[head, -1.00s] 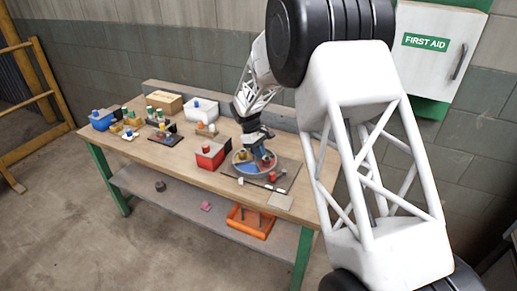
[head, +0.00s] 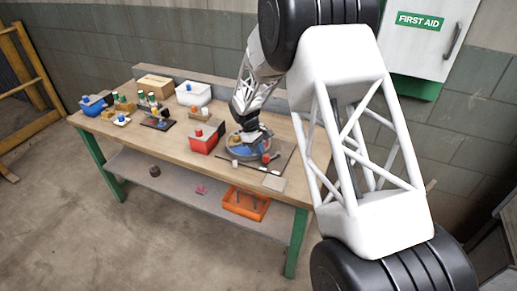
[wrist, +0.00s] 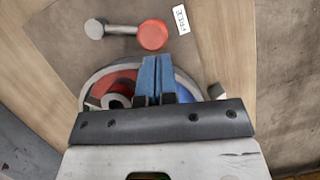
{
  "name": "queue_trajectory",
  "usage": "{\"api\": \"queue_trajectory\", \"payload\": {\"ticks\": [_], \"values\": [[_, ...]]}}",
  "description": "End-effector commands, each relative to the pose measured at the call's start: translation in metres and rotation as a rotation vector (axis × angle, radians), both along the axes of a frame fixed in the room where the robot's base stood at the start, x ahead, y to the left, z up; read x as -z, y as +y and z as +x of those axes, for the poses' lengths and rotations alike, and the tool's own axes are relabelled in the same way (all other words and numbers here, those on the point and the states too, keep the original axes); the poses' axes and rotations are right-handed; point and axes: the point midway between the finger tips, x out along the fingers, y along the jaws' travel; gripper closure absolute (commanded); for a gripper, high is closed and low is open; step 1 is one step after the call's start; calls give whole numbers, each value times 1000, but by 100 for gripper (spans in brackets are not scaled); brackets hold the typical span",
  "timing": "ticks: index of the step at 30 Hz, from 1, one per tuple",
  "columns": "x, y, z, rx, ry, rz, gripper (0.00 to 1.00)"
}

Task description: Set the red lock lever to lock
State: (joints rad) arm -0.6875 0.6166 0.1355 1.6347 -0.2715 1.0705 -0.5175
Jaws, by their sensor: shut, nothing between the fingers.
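The red lock lever (wrist: 153,34) shows in the wrist view as a round red knob on a grey arm that runs left to a round grey pivot (wrist: 95,28). A small white label (wrist: 181,19) with dark lettering lies to the right of the knob. In the head view the red knob (head: 266,158) is small, at the front of the dark plate. My gripper (wrist: 157,78) has its blue fingers shut with nothing between them. It is over the round dial (wrist: 105,78), apart from the lever. In the head view my gripper (head: 249,134) hides part of the dial.
A red box (head: 203,145) stands just left of the plate. A white bin (head: 194,95), a blue bin (head: 94,106), a cardboard box (head: 155,83) and several small parts stand further left on the bench. An orange tray (head: 246,203) is on the lower shelf.

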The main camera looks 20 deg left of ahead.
Motion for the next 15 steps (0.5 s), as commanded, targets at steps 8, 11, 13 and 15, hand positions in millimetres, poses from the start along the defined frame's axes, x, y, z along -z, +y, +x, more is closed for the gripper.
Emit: {"api": "queue_trajectory", "payload": {"ticks": [8,11,13,15], "values": [[0,-1,-2,-25,-1,0,100],[0,-3,-3,-44,1,-1,100],[0,-3,-3,-50,1,-1,100],[0,-3,-4,-57,0,-1,100]]}}
